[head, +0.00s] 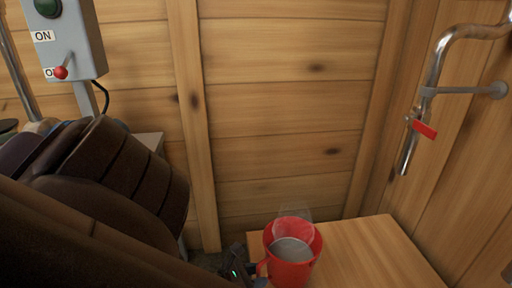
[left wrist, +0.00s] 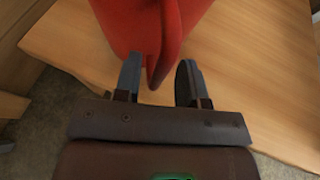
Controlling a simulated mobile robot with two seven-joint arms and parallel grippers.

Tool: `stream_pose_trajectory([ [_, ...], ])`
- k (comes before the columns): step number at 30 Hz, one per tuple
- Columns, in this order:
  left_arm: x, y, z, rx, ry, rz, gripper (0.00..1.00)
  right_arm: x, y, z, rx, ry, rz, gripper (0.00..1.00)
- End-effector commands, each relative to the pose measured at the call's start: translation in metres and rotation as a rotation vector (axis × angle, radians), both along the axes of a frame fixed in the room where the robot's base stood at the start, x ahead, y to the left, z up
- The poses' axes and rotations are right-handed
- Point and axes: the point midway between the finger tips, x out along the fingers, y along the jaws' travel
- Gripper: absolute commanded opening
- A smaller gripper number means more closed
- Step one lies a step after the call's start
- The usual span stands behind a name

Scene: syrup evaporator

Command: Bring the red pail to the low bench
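The red pail (head: 291,272) stands upright on the low wooden bench (head: 375,255), near its left edge. Its inside looks grey, and a pale translucent shape shows at its far rim. In the left wrist view the pail (left wrist: 140,22) is at the top, with its red handle (left wrist: 168,50) toward me. My left gripper (head: 250,275) is beside the pail's left side. Its two fingers (left wrist: 158,82) are apart on either side of the handle, with a visible gap, so it is open around the handle. My right gripper is not in view.
A bent metal pipe with a red-handled valve (head: 424,129) comes from the right wall above the bench. A grey switch box (head: 75,40) with a red-knobbed lever is at upper left. The bench top right of the pail is clear. Wooden walls stand close behind.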

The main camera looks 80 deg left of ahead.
Motion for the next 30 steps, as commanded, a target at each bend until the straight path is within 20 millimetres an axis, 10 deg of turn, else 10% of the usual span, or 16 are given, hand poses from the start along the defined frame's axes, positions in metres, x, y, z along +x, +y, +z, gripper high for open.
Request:
stream_pose_trajectory([
  [1,-0.003,0.0,-0.005,0.001,0.009,0.0,0.43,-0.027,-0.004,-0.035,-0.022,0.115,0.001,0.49],
  [8,-0.005,0.0,-0.007,-0.002,0.017,-0.001,0.43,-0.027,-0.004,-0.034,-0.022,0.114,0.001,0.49],
  [20,-0.003,0.001,-0.004,0.002,0.009,0.001,0.43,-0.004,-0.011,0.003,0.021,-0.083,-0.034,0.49],
  [30,-0.062,-0.013,0.025,0.001,-0.002,0.001,0.43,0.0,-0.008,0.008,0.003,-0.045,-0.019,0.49],
])
